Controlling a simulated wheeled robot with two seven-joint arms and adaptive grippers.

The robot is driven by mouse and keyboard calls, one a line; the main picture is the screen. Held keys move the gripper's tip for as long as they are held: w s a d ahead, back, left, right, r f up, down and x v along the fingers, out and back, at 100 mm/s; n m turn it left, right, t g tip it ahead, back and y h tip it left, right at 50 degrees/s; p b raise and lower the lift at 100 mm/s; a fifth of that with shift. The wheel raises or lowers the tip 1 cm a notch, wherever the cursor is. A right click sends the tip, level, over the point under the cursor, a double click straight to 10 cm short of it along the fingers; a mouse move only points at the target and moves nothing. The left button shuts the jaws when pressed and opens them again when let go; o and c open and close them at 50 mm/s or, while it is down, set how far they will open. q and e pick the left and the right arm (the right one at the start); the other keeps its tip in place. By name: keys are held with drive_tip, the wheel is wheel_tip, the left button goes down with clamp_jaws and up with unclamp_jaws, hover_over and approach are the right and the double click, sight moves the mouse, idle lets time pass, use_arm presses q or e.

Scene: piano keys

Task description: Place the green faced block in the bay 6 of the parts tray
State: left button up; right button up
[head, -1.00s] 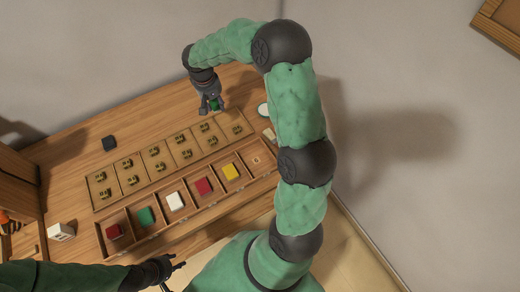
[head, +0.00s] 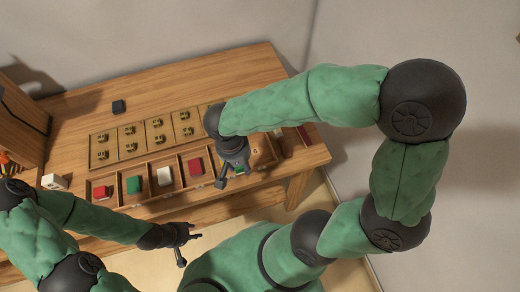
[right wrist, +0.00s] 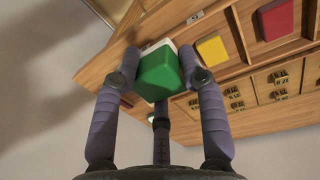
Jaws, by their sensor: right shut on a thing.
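My right gripper (head: 231,176) is shut on a green faced block (right wrist: 160,75), which shows white on another side in the right wrist view. It holds the block above the right part of the parts tray (head: 150,207). The tray's row of bays holds red, green, white, red and yellow blocks from left to right. The yellow block (right wrist: 212,49) shows in the right wrist view and is hidden behind my gripper in the head view. The end bay, bay 6 (head: 260,150), looks empty and is partly hidden. My left gripper (head: 190,248) is open and empty in front of the table.
A wooden panel with several brass pieces (head: 129,130) lies behind the bays. A black block (head: 118,106) sits at the back left, and a white block (head: 54,181) at the left edge. A dark red strip (head: 304,136) lies near the table's right end.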

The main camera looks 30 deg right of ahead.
drive_tip(key=w+d+f+b, duration=0.2)
drive_tip(key=w+d+f, duration=0.2)
drive_tip(key=w+d, duration=0.25)
drive_tip(key=b, duration=0.2)
hover_over(255, 151)
drive_tip(key=f, duration=0.3)
drive_tip(key=a+f, duration=0.1)
drive_tip(key=shift+s+f, duration=0.3)
drive_tip(key=shift+f, duration=0.1)
drive_tip(key=shift+d+f, duration=0.15)
drive_tip(key=shift+f, duration=0.05)
drive_tip(key=shift+w+d+f+b, duration=0.15)
drive_tip(key=shift+f+b, duration=0.3)
drive_tip(key=shift+f, duration=0.45)
drive_tip(key=shift+w+d+f+b, duration=0.1)
drive_tip(key=shift+f+b, duration=0.3)
drive_tip(key=shift+f, duration=0.45)
drive_tip(key=shift+f, duration=0.2)
drive_tip(key=o, duration=0.9)
drive_tip(key=shift+o, duration=0.2)
drive_tip(key=shift+r, duration=0.1)
